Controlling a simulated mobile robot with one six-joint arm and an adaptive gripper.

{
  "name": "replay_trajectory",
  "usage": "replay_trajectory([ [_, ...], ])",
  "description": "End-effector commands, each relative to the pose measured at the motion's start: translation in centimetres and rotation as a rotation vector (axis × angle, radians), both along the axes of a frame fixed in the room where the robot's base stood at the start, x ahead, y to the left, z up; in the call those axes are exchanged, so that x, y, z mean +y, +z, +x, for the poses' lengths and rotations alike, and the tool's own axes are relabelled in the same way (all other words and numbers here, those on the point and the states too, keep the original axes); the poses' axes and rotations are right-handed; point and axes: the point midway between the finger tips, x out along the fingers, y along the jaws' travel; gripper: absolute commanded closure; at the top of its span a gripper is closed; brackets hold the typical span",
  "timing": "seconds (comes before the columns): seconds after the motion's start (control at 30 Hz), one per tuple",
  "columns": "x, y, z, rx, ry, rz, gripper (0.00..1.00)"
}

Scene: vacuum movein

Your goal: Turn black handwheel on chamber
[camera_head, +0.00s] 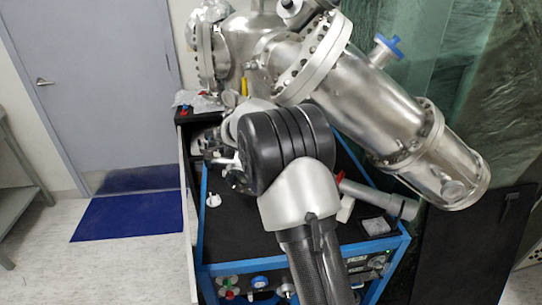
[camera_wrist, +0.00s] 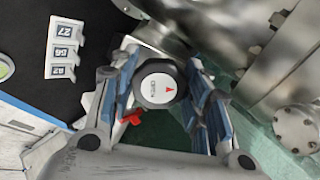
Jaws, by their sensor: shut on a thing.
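The black handwheel (camera_wrist: 158,84) shows end-on in the wrist view, with a pale round face that has a red arrow mark. My gripper (camera_wrist: 163,72) has its blue-padded fingers on the left and right sides of the handwheel and is shut on it. The steel chamber (camera_head: 365,100) stands at the top of the head view, with flanges and bolts. In the head view my arm hides the handwheel, and the fingers cannot be made out clearly.
A blue-framed cart (camera_head: 205,228) with a black top carries the chamber. A blue valve knob (camera_head: 388,46) sticks up from it. White numbered tags (camera_wrist: 63,50) lie on the black top in the wrist view. A blue mat (camera_head: 128,216) lies before a grey door (camera_head: 95,85).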

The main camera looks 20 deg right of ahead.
Motion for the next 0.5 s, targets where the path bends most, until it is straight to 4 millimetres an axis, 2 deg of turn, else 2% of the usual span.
replay_trajectory([
  [0.37,0.00,0.02,0.01,-0.002,-0.002,0.001,0.80],
  [0.4,0.00,0.02,0.01,-0.002,-0.002,0.001,0.54],
  [0.5,0.00,0.02,0.01,-0.002,-0.002,0.001,0.48],
])
